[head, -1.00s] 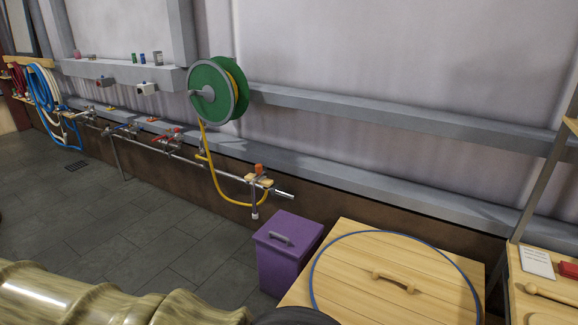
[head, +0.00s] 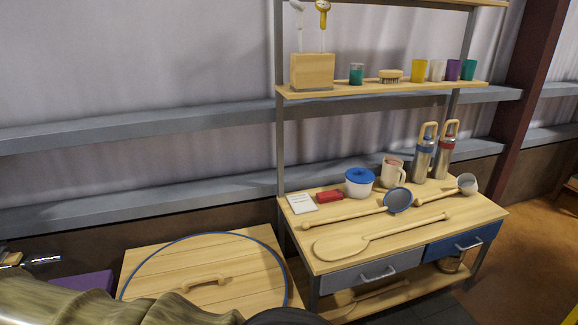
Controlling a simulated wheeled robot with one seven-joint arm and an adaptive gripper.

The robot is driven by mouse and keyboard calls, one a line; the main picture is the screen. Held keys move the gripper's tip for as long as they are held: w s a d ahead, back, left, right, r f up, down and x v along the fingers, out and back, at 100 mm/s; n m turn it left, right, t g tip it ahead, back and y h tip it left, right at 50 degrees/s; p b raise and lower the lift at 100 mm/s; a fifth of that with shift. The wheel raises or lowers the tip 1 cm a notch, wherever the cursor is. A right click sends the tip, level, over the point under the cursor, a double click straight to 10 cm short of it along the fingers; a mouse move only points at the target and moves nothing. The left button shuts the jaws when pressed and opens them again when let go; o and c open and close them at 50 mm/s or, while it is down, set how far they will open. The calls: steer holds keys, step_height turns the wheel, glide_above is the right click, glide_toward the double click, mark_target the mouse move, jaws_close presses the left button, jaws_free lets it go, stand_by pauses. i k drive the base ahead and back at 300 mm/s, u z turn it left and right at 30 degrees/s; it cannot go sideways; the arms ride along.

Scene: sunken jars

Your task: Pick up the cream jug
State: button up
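A cream jug (head: 392,172) with a side handle stands upright on the wooden workbench (head: 480,215), towards its back.
A wooden spoon (head: 340,246), a red block (head: 329,196), a card (head: 302,203) and a second ladle (head: 467,184) lie on the bench. A shelf (head: 440,87) with cups hangs above. A large wooden lid (head: 205,270) is left of the bench.

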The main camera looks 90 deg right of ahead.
mark_target(391, 171)
steer(key=z, duration=3.5)
